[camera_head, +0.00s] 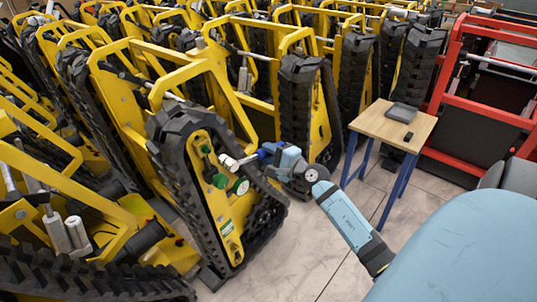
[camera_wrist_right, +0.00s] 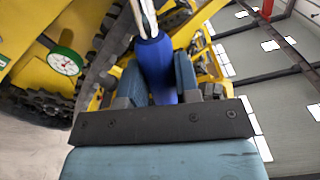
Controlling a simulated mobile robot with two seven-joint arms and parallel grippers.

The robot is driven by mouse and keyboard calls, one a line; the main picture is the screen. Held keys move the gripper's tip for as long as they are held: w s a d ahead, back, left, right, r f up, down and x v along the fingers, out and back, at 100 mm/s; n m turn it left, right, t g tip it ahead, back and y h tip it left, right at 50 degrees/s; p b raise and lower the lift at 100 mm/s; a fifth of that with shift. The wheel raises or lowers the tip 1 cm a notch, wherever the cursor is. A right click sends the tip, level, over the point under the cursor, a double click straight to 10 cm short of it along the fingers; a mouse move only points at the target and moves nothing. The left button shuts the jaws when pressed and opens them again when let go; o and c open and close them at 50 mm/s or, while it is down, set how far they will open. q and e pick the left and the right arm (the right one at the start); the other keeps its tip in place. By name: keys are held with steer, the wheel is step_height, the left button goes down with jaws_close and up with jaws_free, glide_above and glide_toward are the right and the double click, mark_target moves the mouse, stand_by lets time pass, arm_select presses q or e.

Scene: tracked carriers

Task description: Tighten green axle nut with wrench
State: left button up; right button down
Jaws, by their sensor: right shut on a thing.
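My right gripper (camera_head: 272,160) is shut on the blue handle of a wrench (camera_head: 232,164), beside the nearest upright yellow tracked carrier (camera_head: 222,208). The wrench's metal end points left, at the carrier's side plate. Several green round parts sit there: one (camera_head: 220,181) just below the wrench head, one with a white face (camera_head: 240,187), and one (camera_head: 205,149) above left. I cannot tell which is the axle nut, or whether the wrench touches it. In the wrist view, the blue handle (camera_wrist_right: 153,62) lies between my fingers and the white-faced green part (camera_wrist_right: 66,61) is at left. My left gripper is out of view.
A small wooden table (camera_head: 385,123) with blue legs holds a dark flat box (camera_head: 402,112) and a small black item. A red frame (camera_head: 447,75) stands at the right. Yellow carriers crowd the left and back. Tiled floor (camera_head: 325,235) is clear in front.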

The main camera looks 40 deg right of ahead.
steer(key=shift+b, duration=0.5)
steer(key=shift+w+a+r+y+b, duration=0.1)
steer(key=shift+w+a+y+b, duration=0.05)
steer(key=shift+y+b, duration=0.2)
arm_select(q)
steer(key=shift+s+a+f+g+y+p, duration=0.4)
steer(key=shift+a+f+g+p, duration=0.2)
steer(key=shift+p, duration=1)
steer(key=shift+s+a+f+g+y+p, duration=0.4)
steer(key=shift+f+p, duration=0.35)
steer(key=shift+p, duration=0.8)
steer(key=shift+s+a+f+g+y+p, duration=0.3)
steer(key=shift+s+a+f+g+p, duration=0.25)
steer(key=shift+p, duration=1.05)
arm_select(e)
steer(key=w+a+r+n, duration=0.1)
steer(key=a+r+n, duration=0.1)
steer(key=r+n, duration=0.4)
steer(key=w+a+r+n, duration=0.1)
steer(key=w+r+n, duration=0.1)
steer(key=r+n, duration=0.4)
steer(key=shift+a, duration=0.4)
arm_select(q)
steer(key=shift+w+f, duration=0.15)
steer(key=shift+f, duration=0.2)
arm_select(e)
steer(key=shift+w, duration=0.2)
